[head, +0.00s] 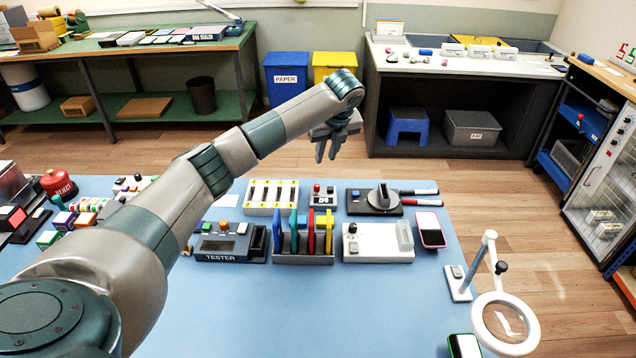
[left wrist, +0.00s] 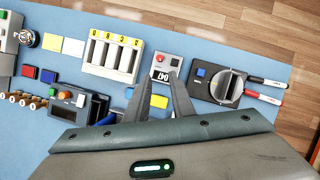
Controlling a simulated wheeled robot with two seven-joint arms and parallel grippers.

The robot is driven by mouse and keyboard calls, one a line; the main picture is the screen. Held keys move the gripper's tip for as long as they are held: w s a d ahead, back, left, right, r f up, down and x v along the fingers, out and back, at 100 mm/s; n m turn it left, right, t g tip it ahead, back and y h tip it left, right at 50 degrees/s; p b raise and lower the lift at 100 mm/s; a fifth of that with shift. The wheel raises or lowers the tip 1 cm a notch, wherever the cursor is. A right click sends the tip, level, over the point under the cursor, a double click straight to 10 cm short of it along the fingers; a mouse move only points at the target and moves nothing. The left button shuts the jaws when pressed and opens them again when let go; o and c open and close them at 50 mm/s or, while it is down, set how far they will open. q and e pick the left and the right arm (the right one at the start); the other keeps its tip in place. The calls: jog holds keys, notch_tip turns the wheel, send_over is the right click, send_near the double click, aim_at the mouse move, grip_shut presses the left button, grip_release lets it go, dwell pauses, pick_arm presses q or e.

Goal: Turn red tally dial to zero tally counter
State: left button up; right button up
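The tally counter (head: 323,199) is a small grey box on the blue mat behind the colored slotted rack. It has a red dial (head: 317,188) on top and a small window with dark digits. In the left wrist view the counter (left wrist: 165,75) lies just beyond the fingertips, with the red dial (left wrist: 160,58) at its far edge. My left gripper (head: 326,157) points down above and behind the counter, apart from it. In the left wrist view its two fingers (left wrist: 158,83) are spread with nothing between them. My right gripper is not in view.
A white four-slot tray (head: 271,210) stands left of the counter, and a dark device with a grey knob (head: 376,200) stands right. The slotted rack (head: 303,259), the tester (head: 222,256) and a white device (head: 378,256) are in front. The front mat is mostly clear.

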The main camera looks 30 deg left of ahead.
aim_at(317, 185)
pick_arm(q)
jog(key=p+x, duration=0.3)
jog(key=x, duration=1.1)
jog(key=shift+a+f+p, duration=0.15)
jog(key=shift+f+p, duration=0.2)
jog(key=shift+x, duration=0.85)
grip_shut()
